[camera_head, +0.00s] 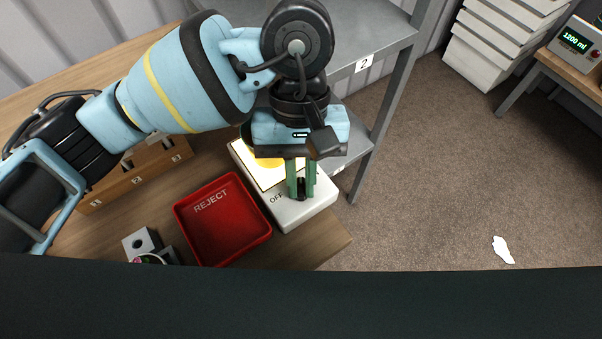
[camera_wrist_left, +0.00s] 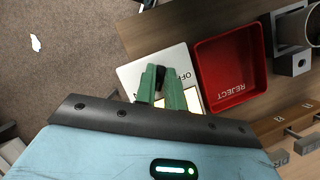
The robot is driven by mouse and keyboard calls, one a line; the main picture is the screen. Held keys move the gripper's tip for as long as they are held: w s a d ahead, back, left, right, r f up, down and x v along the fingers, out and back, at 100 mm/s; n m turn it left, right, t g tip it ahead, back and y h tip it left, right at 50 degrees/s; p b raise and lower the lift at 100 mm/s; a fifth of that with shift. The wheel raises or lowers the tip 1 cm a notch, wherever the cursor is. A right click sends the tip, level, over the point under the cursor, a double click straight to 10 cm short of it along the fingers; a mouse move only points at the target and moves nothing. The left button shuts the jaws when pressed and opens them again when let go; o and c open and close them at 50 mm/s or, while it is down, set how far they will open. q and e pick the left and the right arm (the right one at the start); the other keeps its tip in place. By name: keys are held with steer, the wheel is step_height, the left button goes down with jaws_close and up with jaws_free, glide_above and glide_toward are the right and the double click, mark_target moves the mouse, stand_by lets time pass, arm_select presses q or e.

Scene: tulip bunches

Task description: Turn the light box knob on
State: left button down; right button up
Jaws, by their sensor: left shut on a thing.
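The white light box (camera_head: 302,213) stands on the wooden table near its right end, with a bright lit panel (camera_head: 247,161) on its far part. "OFF" is printed on its near part, left of my gripper. My left gripper (camera_head: 301,192) reaches down over the box, its green fingers shut on a small black knob (camera_head: 301,183). In the left wrist view, the knob (camera_wrist_left: 159,73) shows between the finger tips (camera_wrist_left: 160,80), and the box (camera_wrist_left: 130,73) lies beneath. The fingers hide part of the knob, so its exact setting cannot be told. My right gripper is not in view.
A red REJECT tray (camera_head: 222,222) sits just left of the box. A grey metal block (camera_head: 141,243) and a wooden rack (camera_head: 135,184) stand further left. A grey shelf (camera_head: 373,40) rises behind the box. Open carpet lies to the right.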

mark_target(301, 189)
arm_select(q)
steer(key=shift+r, duration=0.1)
steer(key=c, duration=1.5)
jaws_free()
steer(key=shift+r, duration=0.25)
steer(key=r, duration=0.1)
steer(key=r+p, duration=0.1)
steer(key=r, duration=0.1)
steer(key=shift+s+r, duration=0.15)
steer(key=shift+s, duration=0.2)
steer(key=s, duration=0.5)
steer(key=s+p, duration=0.1)
steer(key=s, duration=0.4)
steer(key=s+r, duration=0.1)
steer(key=s, duration=0.4)
steer(key=shift+s+d, duration=0.15)
